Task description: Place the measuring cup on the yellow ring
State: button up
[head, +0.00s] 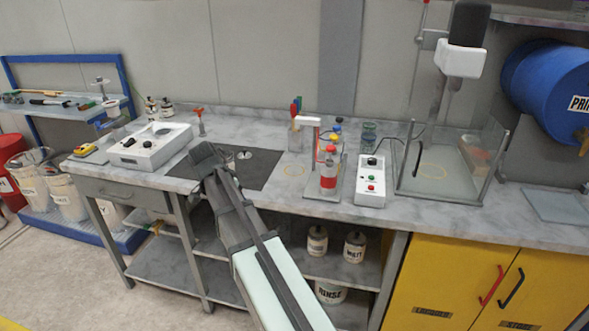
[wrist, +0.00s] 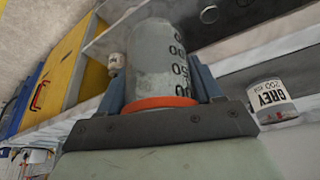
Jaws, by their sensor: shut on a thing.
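The measuring cup (wrist: 156,52) is a grey, see-through cylinder with dark numbers and an orange band (wrist: 160,104). It sits between the two blue-grey fingers of my gripper (wrist: 160,85) in the wrist view, which are shut on it. The cup cannot be made out there.
A white device (head: 148,146) stands left of the dark mat (head: 256,172). A can labelled GREY (wrist: 272,100) shows in the wrist view.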

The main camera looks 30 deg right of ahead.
jog(key=w+d, duration=0.4)
jog(key=d, duration=0.5)
jog(key=w+d, duration=0.4)
jog(key=d, duration=0.6)
jog(key=w+d, duration=0.4)
jog(key=d, duration=0.6)
jog(key=shift+w+d, duration=0.15)
jog(key=shift+f, duration=0.1)
jog(key=shift+f, duration=0.1)
jog(key=o, duration=1.1)
jog(key=shift+r, duration=0.35)
jog(key=s+a, duration=0.1)
jog(key=a, duration=0.3)
jog(key=s+a, duration=0.2)
jog(key=a, duration=0.1)
jog(key=s+a, duration=0.2)
jog(key=a, duration=0.2)
jog(key=shift+a+r, duration=0.3)
